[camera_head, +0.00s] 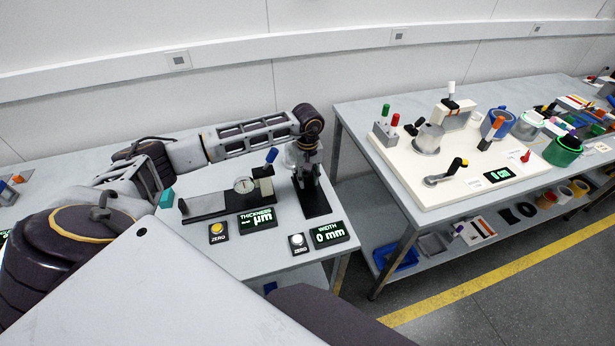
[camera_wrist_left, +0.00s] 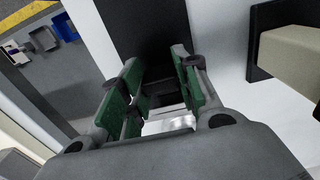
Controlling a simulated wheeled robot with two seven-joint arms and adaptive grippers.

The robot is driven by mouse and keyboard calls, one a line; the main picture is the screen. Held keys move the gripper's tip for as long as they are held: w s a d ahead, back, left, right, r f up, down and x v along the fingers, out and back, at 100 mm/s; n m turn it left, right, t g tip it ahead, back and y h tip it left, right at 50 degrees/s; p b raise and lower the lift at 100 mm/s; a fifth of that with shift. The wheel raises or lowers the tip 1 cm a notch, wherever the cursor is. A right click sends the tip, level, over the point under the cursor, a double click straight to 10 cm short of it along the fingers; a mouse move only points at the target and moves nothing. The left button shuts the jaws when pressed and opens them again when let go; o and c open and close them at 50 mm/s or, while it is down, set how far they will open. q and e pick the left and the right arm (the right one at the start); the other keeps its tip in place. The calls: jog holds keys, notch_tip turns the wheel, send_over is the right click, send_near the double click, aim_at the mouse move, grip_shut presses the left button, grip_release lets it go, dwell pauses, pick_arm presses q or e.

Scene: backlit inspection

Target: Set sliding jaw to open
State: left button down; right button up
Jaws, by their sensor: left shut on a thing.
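The width gauge is a black base (camera_head: 316,203) on the near table, with its display (camera_head: 331,235) reading "0 mm". My left gripper (camera_head: 308,176) reaches down over this gauge from above. In the left wrist view its green-padded fingers (camera_wrist_left: 164,95) stand on either side of a dark, narrow part, which I take to be the sliding jaw (camera_wrist_left: 168,86). The gripper is shut on it. The fingers and the wrist hide most of the jaw in the head view. My right gripper is not in view.
A thickness gauge with a round dial (camera_head: 244,185) and a blue-tipped lever (camera_head: 271,156) stands close left of my left gripper. A yellow zero button (camera_head: 217,229) and a white one (camera_head: 297,240) sit in front. Another table (camera_head: 350,125) with fixtures stands right, across a gap.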

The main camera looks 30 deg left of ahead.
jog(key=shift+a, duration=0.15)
pick_arm(q)
jog(key=shift+s+d, duration=0.4)
jog(key=shift+d, duration=0.05)
jog(key=s+d, duration=0.2)
jog(key=d, duration=0.1)
jog(key=s+d, duration=0.3)
jog(key=shift+b, duration=0.4)
jog(key=shift+s+d, duration=0.3)
jog(key=shift+d, duration=0.05)
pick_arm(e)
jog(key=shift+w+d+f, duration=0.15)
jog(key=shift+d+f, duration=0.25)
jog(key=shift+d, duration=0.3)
